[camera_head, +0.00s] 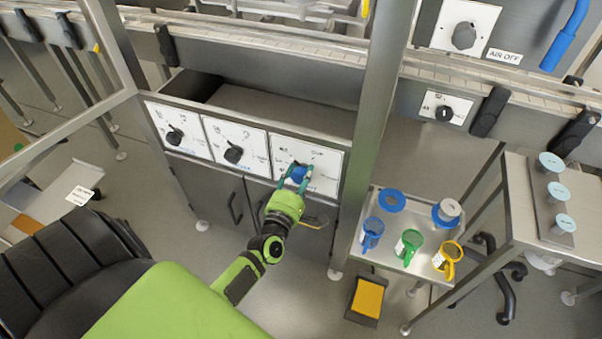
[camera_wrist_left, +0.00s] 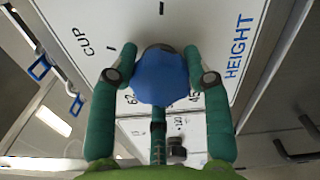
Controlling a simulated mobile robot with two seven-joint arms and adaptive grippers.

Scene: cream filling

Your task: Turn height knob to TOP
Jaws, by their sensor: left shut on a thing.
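The height knob is blue and sits on a white dial plate (camera_head: 322,158) marked HEIGHT and CUP. In the left wrist view the blue knob (camera_wrist_left: 161,76) lies between the two green fingers. My left gripper (camera_head: 297,176) is at the knob in the head view, its fingers on both sides and shut on it. The knob (camera_head: 299,174) is partly covered by the fingers. The wrist view shows part of the plate's scale numbers, partly hidden behind the fingers. I cannot read where the knob points. My right gripper is not in view.
Two more dial plates with black knobs (camera_head: 233,154) (camera_head: 174,135) are to the left on the same panel. A steel post (camera_head: 372,110) stands right of the knob. A small trolley (camera_head: 376,262) with coloured cups is at the lower right.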

